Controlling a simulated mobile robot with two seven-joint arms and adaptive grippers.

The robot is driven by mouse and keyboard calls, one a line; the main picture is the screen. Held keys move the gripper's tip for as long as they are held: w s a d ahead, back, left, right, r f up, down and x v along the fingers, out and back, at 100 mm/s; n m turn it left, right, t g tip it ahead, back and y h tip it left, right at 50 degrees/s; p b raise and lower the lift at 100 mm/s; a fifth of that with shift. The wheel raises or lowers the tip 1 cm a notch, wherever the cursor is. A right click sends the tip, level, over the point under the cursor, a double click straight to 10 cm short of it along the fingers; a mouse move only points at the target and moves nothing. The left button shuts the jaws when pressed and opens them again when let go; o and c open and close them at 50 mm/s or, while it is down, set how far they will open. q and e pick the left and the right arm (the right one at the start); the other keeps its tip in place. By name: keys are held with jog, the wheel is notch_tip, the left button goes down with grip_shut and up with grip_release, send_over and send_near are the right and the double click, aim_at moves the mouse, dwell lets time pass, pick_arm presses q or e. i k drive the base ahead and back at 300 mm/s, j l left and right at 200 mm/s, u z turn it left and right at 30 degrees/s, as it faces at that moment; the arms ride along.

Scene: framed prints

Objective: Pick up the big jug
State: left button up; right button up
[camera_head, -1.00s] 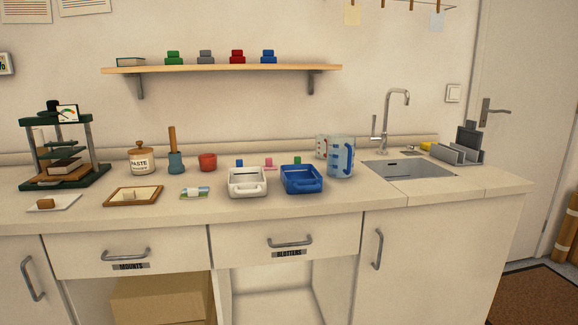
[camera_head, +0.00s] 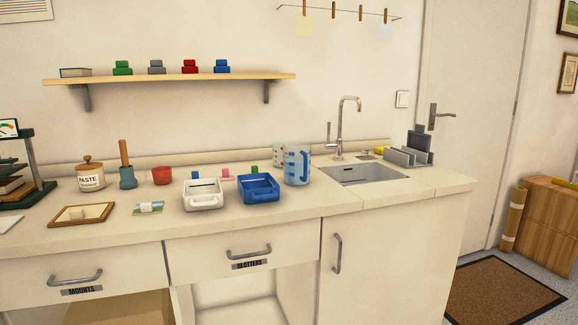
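The big jug (camera_head: 297,165) is a clear, bluish measuring jug with blue marks and a blue handle on its right side. It stands upright on the counter (camera_head: 340,203), left of the sink and just behind the right end of the blue tray. A smaller clear jug with red marks (camera_head: 278,154) stands behind it to the left, partly hidden by it. Neither of my grippers shows in the head view.
A blue tray (camera_head: 259,190) and a white tray (camera_head: 203,196) sit at the counter's front, left of the jug. The sink (camera_head: 362,174) with a tall tap (camera_head: 341,130) lies to the right. A wooden shelf (camera_head: 180,78) hangs above. The floor at right holds a brown mat (camera_head: 505,290).

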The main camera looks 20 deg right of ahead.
aim_at(297, 154)
jog(key=i+l, duration=0.3)
jog(key=i, duration=0.2)
jog(key=i+l, duration=0.3)
jog(key=i, duration=0.2)
